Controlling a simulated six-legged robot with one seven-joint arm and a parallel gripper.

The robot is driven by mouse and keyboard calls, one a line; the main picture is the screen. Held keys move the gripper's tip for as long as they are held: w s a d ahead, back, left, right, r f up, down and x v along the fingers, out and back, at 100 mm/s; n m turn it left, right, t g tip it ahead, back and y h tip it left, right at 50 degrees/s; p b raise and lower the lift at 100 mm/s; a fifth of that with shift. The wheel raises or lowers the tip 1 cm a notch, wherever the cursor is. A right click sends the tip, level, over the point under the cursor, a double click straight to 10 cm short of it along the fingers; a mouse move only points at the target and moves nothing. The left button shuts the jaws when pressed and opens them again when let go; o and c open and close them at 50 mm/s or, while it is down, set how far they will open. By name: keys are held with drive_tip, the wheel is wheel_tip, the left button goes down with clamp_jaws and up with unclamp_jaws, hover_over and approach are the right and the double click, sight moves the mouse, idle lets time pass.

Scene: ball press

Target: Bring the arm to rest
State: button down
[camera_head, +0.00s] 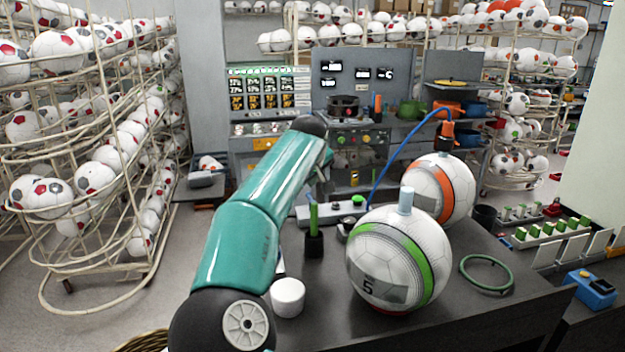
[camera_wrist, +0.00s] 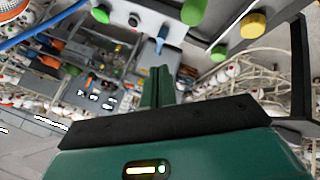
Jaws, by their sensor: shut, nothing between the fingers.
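My teal arm (camera_head: 258,190) rises from the lower left over the left side of the dark table (camera_head: 470,325) and bends at a black joint near the top. My gripper (camera_wrist: 158,72) shows in the wrist view, its two green fingers together with nothing between them. In the head view the arm largely hides it. A white ball with a green band (camera_head: 400,258) stands on the table, a pale blue plug (camera_head: 406,200) on its top. A ball with an orange band (camera_head: 440,190) stands behind it, an orange fitting and blue hose on top.
A white cylinder (camera_head: 287,297) and a green-handled tool in a black holder (camera_head: 313,245) stand close to my arm. A green ring (camera_head: 487,274) lies to the right. Ball racks (camera_head: 100,150) stand at left. A pale panel with green and yellow knobs (camera_wrist: 253,25) tops the wrist view.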

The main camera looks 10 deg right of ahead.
drive_tip(key=shift+s+r, duration=0.3)
drive_tip(key=shift+s, duration=0.45)
